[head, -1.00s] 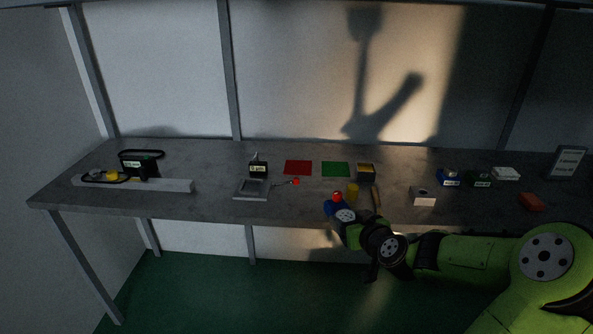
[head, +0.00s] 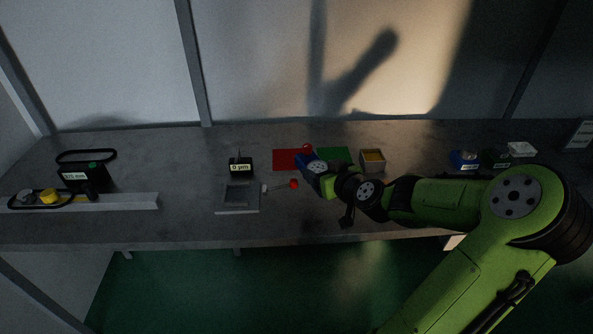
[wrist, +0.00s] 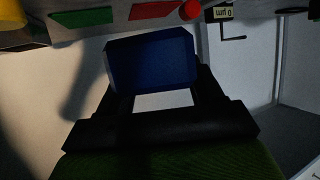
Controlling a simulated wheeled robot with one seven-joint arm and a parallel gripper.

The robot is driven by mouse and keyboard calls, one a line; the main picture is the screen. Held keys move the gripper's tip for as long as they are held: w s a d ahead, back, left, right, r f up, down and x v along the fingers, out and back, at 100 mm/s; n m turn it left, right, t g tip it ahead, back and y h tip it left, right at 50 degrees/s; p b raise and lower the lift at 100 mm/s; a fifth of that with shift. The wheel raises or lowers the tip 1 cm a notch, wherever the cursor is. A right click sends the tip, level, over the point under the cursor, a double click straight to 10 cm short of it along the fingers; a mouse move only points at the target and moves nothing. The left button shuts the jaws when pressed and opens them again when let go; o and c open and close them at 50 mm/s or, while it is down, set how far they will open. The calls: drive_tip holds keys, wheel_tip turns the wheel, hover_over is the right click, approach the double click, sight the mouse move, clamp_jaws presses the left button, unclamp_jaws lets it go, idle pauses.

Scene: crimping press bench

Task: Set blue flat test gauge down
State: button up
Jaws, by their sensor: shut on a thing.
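The blue flat test gauge (wrist: 150,60) is a dark blue block held across the black fingers of my gripper (wrist: 152,78) in the wrist view. My gripper is shut on it. In the head view the end of my arm is over the back of the bench, in front of the red mat (head: 287,160) and the green mat (head: 334,154). Blue and a red tip show at that end; I cannot tell which part is the gauge. No contact between gauge and bench can be made out.
A grey press plate (head: 238,199) with a red-knobbed lever (head: 293,184) lies left of my arm, below a "0 µm" display (head: 240,166). A box with a yellow inside (head: 373,160) stands right. A rail (head: 130,202) is far left. Small labelled items (head: 465,158) stand at the right.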

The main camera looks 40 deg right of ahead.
wheel_tip(320, 180, down, 8)
drive_tip(key=shift+s+f+b, duration=0.1)
drive_tip(key=shift+s+b, duration=0.05)
drive_tip(key=shift+b, duration=1.1)
drive_tip(key=shift+f, duration=0.1)
drive_tip(key=o, duration=1.2)
drive_tip(key=shift+o, duration=0.2)
